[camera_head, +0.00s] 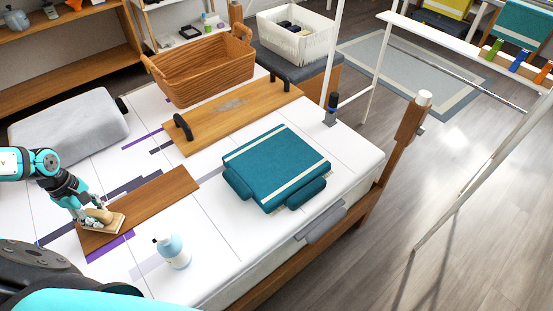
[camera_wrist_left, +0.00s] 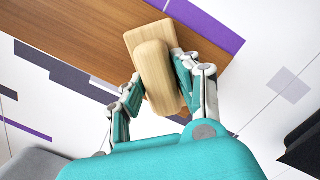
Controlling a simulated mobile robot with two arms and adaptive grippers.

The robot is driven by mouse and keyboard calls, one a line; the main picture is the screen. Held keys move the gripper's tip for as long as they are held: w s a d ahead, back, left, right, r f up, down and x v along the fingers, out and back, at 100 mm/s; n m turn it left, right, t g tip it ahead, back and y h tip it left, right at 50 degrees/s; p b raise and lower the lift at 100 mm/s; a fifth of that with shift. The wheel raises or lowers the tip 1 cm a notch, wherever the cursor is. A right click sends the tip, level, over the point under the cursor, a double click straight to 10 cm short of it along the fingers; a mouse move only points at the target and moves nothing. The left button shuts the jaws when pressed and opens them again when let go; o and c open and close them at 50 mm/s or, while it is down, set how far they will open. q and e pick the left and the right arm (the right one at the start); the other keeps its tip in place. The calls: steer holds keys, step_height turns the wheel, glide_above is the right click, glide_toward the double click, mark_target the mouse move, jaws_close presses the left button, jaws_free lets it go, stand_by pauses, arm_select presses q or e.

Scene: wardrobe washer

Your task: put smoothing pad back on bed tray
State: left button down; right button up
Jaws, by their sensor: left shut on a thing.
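The smoothing pad (camera_head: 113,224) is a pale wooden block with a rounded grip on top. My left gripper (camera_head: 89,214) is shut on its grip. The pad is at the near left end of a plain brown board (camera_head: 155,198); I cannot tell whether it touches the board. In the left wrist view, the pad (camera_wrist_left: 155,72) sits between the two fingers (camera_wrist_left: 157,78), over the board's edge. A wooden tray with black handles (camera_head: 215,117), which looks like the bed tray, lies farther back on the bed. My right gripper is not in view.
A wicker basket (camera_head: 205,70) stands behind the tray. A folded teal cloth stack (camera_head: 275,165) lies right of centre. A white-blue bottle (camera_head: 173,252) stands near the front. A grey pillow (camera_head: 70,127) lies at left. White bed surface is clear between the board and the teal stack.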

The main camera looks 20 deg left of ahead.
arm_select(q)
steer(key=shift+f, duration=0.1)
steer(key=shift+f, duration=0.15)
steer(key=c, duration=0.6)
jaws_free()
steer(key=shift+o, duration=0.2)
step_height(320, 180, up, 12)
steer(key=a, duration=0.1)
steer(key=shift+s+a, duration=0.15)
steer(key=shift+a, duration=0.05)
steer(key=shift+f, duration=0.1)
